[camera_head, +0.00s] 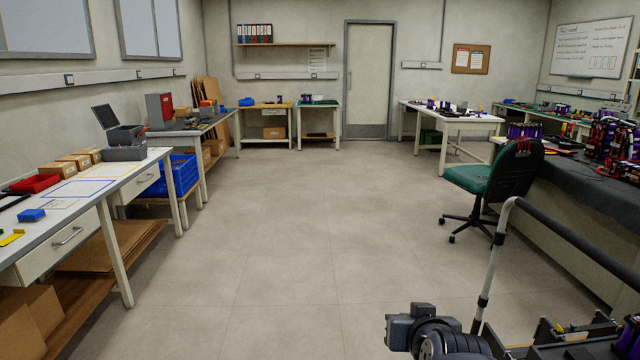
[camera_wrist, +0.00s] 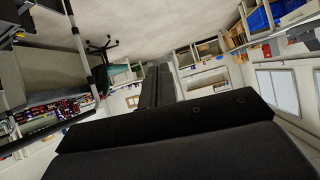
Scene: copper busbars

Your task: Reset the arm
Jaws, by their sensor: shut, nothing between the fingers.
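My gripper (camera_wrist: 159,72) shows in the wrist view as dark fingers standing together at the middle, with no object between them. Its broad black body fills the lower part of that view. In the head view, part of my arm is low in the picture, right of centre, close to my body. The fingertips cannot be made out there.
A green chair (camera_head: 500,175) stands at right by a long dark-topped bench (camera_head: 590,190) with purple and black parts. A workbench (camera_head: 95,195) with boxes runs along the left. A white table (camera_head: 450,118) stands farther back. The middle floor (camera_head: 285,230) is clear.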

